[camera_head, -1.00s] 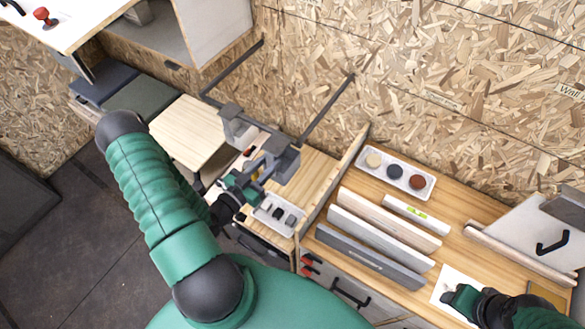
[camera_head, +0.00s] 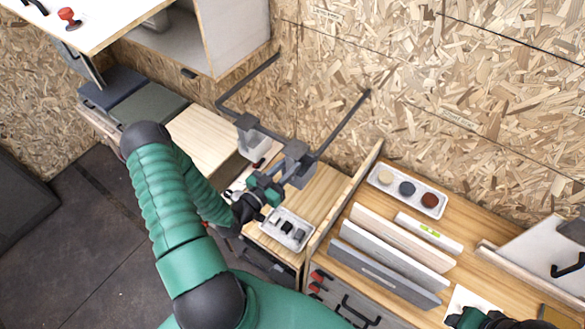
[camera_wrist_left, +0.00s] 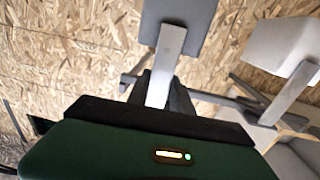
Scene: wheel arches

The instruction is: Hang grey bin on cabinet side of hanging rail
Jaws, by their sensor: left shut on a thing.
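The hanging rail (camera_head: 343,121) is a dark U-shaped bar standing out from the chipboard wall, right of the cabinet (camera_head: 235,32). The grey bin (camera_head: 298,165) is at the rail's right front part; whether it bears on the rail is unclear. My left gripper (camera_head: 275,186) is shut on its hanger strip. In the left wrist view the grey bin (camera_wrist_left: 180,20) is beyond the fingers (camera_wrist_left: 158,92). A whiter bin (camera_head: 253,144) is on the rail further left, also in the left wrist view (camera_wrist_left: 280,48). My right gripper (camera_head: 485,318) is cut off at the bottom edge; its fingers are unclear.
Below the rail, a white tray (camera_head: 288,229) with small dark parts stands on a wooden surface. A wooden divider (camera_head: 340,200) rises to the right.

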